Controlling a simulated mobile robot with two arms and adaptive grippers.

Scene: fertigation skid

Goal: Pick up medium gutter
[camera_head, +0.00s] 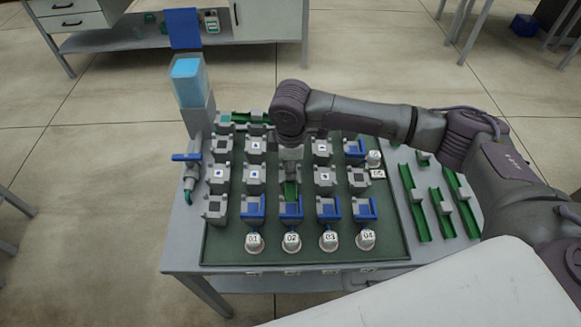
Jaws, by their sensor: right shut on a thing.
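My right gripper (291,172) points down over the middle of the dark green board (225,248). It is shut on a green gutter (291,190), which shows just below the fingers, in line with the block behind cup 02. The arm hides the gutter's far part, so I cannot tell its full length or whether it touches the blocks. Several other green gutters of different lengths lie on the table to the right of the board, among them a long one (412,203), one in the middle (441,213) and another long one (463,205). My left gripper is not in view.
Grey blocks stand in rows on the board, some with blue parts. White numbered cups (291,242) line its front. A blue water tank (188,82) stands at the back left, with a blue-handled valve (190,160) in front. Another green gutter (245,118) lies along the back row.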

